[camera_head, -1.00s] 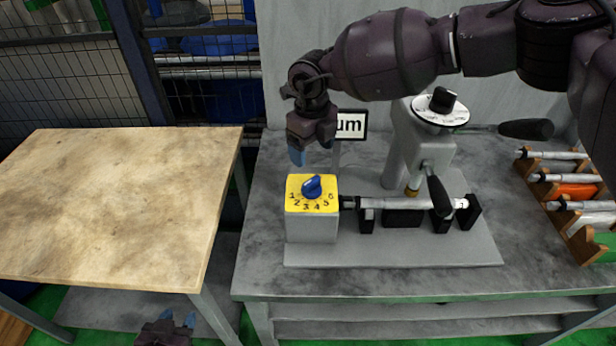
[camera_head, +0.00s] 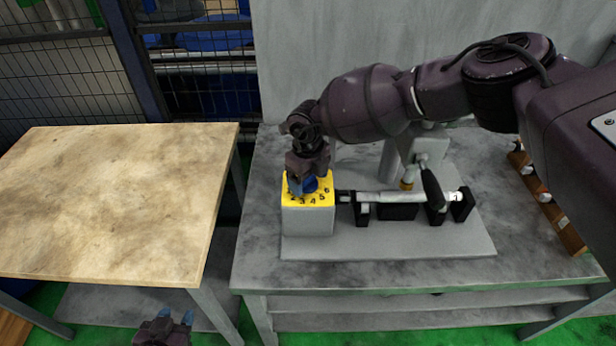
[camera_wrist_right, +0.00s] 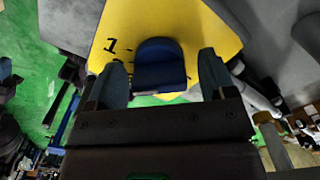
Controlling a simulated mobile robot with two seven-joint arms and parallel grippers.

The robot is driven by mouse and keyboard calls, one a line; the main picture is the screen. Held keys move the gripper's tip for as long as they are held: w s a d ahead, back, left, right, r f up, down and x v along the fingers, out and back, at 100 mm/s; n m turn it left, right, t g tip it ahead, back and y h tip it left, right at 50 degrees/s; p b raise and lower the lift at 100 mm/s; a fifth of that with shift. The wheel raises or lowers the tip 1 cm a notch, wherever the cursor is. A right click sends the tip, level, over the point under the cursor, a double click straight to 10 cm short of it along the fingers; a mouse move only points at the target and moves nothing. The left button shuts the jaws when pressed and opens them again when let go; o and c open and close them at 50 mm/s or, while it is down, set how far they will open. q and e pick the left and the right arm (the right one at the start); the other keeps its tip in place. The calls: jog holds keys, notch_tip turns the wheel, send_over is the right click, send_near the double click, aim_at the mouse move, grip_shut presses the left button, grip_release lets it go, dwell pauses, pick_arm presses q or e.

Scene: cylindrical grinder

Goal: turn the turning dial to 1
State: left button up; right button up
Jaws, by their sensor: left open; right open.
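The turning dial is a blue knob (camera_head: 311,184) on the yellow numbered top (camera_head: 320,199) of a grey box. My right gripper (camera_head: 303,186) is over the dial from above and partly hides it and the number 1. In the right wrist view the blue dial (camera_wrist_right: 160,64) sits between the two open fingers of my right gripper (camera_wrist_right: 164,80), with a gap on each side. The number 1 (camera_wrist_right: 111,46) shows to the left of the dial there. My left gripper (camera_head: 176,320) is open and empty at the bottom of the head view, away from the grinder.
The grinder holds a metal shaft (camera_head: 405,197) to the right of the dial box, with a black lever handle (camera_head: 432,186) above it. A wooden rack (camera_head: 550,205) stands at the right. The wooden-topped table (camera_head: 110,200) at left is bare.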

jog(key=c, duration=0.9)
jog(key=shift+m, duration=0.4)
jog(key=shift+m+p, duration=0.3)
jog(key=shift+m, duration=2.3)
jog(key=o, duration=0.9)
